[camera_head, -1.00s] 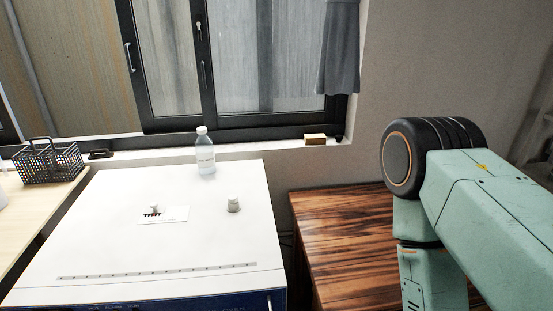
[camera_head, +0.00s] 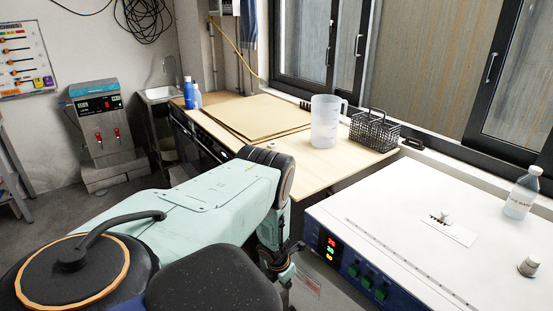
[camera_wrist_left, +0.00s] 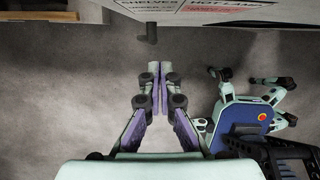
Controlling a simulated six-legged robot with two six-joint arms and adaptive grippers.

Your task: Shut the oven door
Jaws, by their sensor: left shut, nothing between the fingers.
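The drying oven (camera_head: 410,230) stands at the right of the head view, with a white top and a blue front panel with lit displays and green switches. Below that panel, a pale surface with red print (camera_head: 306,284) shows partly beside my left gripper (camera_head: 284,272). In the left wrist view, a white panel with printed text (camera_wrist_left: 185,7) crosses the top edge; I cannot tell how far the door stands open. My left gripper (camera_wrist_left: 159,75) is shut and empty, its fingertips below that panel in the picture and apart from it. My right gripper is out of view.
A wooden bench (camera_head: 250,120) with a clear jug (camera_head: 325,122) and a black basket (camera_head: 374,131) lies left of the oven. Grey floor (camera_wrist_left: 60,80) lies under the left gripper.

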